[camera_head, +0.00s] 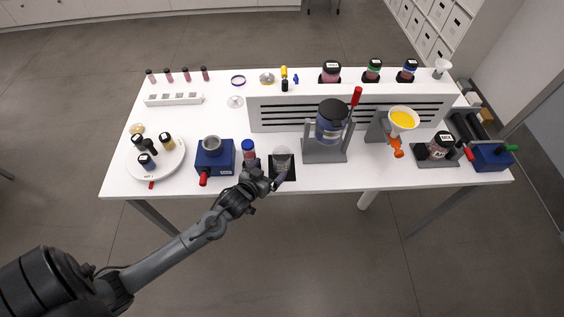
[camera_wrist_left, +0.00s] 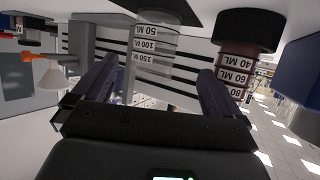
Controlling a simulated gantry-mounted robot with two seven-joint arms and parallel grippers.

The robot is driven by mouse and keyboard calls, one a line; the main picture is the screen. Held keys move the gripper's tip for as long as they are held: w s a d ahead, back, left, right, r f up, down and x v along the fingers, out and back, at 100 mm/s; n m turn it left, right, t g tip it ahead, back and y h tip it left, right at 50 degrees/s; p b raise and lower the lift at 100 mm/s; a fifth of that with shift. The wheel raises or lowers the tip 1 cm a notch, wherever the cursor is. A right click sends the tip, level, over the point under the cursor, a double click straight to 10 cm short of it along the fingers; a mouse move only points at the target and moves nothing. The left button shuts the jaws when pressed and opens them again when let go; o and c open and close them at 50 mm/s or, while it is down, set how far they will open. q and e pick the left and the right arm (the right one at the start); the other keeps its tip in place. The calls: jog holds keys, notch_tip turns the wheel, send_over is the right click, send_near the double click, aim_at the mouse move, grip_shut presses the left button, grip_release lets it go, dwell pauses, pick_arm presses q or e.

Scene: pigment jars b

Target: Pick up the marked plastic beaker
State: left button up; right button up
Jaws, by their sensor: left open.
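The marked plastic beaker (camera_head: 281,155) is clear and stands upright on a small black pad (camera_head: 290,175) near the table's front edge. In the left wrist view, which is upside down, the beaker (camera_wrist_left: 150,45) carries 50, 100 and 150 ML labels. My left gripper (camera_head: 274,183) is at the front of the beaker, low over the table edge. In the wrist view its two fingers (camera_wrist_left: 157,85) are spread, with the beaker in the gap ahead; I cannot tell if either finger touches it. My right gripper is not in view.
A blue device (camera_head: 214,158) is further left. A grey stand (camera_head: 324,152) is close on the right. A slotted shelf (camera_head: 285,113) stands behind.

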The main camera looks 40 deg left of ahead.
aim_at(277, 165)
pick_arm(q)
jog(key=x, duration=0.3)
jog(key=shift+w+f, duration=0.1)
jog(key=shift+w, duration=0.2)
jog(key=x, duration=0.4)
jog(key=shift+d+f, duration=0.2)
jog(key=shift+d, duration=0.15)
jog(key=shift+w+a+f, duration=0.1)
jog(key=shift+w+f, duration=0.1)
jog(key=shift+w, duration=0.3)
jog(key=c, duration=1)
